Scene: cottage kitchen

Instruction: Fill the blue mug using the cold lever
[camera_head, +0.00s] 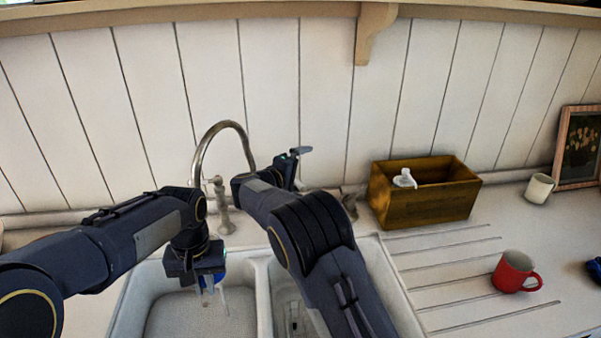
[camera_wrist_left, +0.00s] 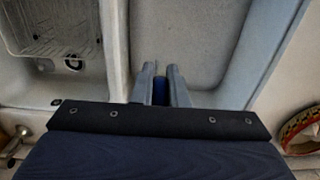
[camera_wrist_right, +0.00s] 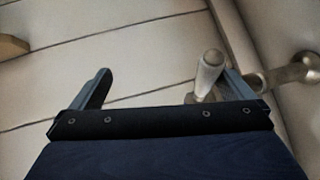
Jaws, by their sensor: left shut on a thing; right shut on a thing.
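The blue mug (camera_head: 222,275) is mostly hidden under my left gripper (camera_head: 209,284) above the left sink basin. In the left wrist view a strip of the blue mug (camera_wrist_left: 160,91) shows between the fingers, which are shut on it. A curved metal tap (camera_head: 221,126) rises behind the sink. My right gripper (camera_head: 298,155) is near the wall, right of the tap. In the right wrist view a pale-handled lever (camera_wrist_right: 209,72) stands between the widely spaced fingers, close to the right-hand one. The frames do not show whether it is the cold lever.
My right arm crosses the right sink basin (camera_head: 377,262). A wooden box (camera_head: 423,205) with a white item stands right of the sink. A red mug (camera_head: 512,274), a white mug (camera_head: 537,189) and a framed picture (camera_head: 578,148) are farther right. The grooved drainboard between is clear.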

